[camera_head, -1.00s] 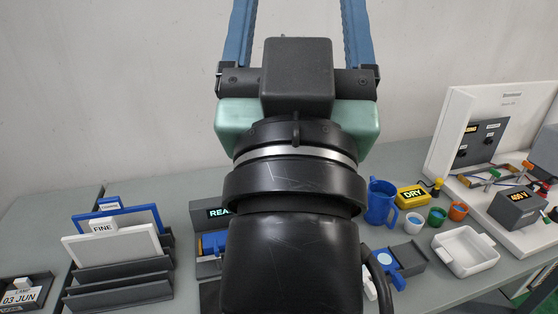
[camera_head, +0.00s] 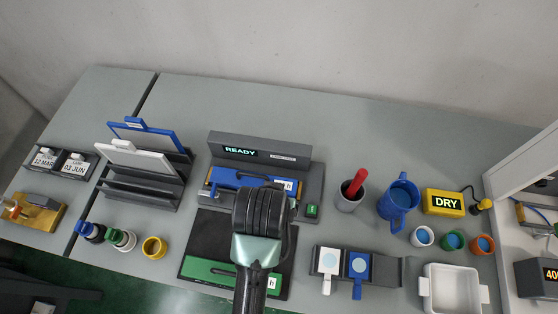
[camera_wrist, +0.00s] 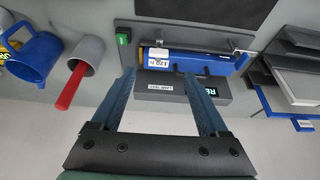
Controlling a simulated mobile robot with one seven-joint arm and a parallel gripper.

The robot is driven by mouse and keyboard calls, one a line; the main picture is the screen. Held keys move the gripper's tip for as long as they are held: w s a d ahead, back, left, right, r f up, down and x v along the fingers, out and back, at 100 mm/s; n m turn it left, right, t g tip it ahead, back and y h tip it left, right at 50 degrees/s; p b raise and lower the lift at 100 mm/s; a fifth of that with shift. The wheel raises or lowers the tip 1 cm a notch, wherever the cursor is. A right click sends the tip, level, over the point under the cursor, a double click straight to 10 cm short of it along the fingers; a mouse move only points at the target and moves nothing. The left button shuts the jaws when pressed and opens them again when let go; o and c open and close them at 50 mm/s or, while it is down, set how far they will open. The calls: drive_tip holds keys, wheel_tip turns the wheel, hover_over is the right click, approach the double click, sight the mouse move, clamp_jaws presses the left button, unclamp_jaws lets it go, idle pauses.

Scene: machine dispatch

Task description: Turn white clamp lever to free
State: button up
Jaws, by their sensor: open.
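I cannot surely pick out a white clamp lever in any view. A white paddle with a short handle (camera_head: 328,260) lies beside a blue paddle (camera_head: 358,264) on a dark block at front centre right in the head view; I cannot tell if it is a lever. A machine stand (camera_head: 538,275) with small fittings is cut off at the right edge, so levers there may be hidden. My gripper (camera_wrist: 158,77) is open and empty in the wrist view, its two blue fingers spread and pointing toward the READY unit (camera_wrist: 165,82). My arm hides the gripper in the head view.
The READY unit (camera_head: 258,150) holds a blue bar (camera_head: 250,181) at centre. A grey cup with a red stick (camera_head: 350,192), a blue jug (camera_head: 398,203), a yellow DRY box (camera_head: 443,202) and a white tray (camera_head: 429,306) stand to its right. Plate racks (camera_head: 142,186) stand left. The back table is clear.

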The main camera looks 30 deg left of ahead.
drive_tip(key=x, duration=0.4)
drive_tip(key=p+x, duration=0.1)
drive_tip(key=x, duration=0.4)
drive_tip(key=shift+w+f, duration=0.15)
drive_tip(key=shift+w, duration=0.2)
clamp_jaws()
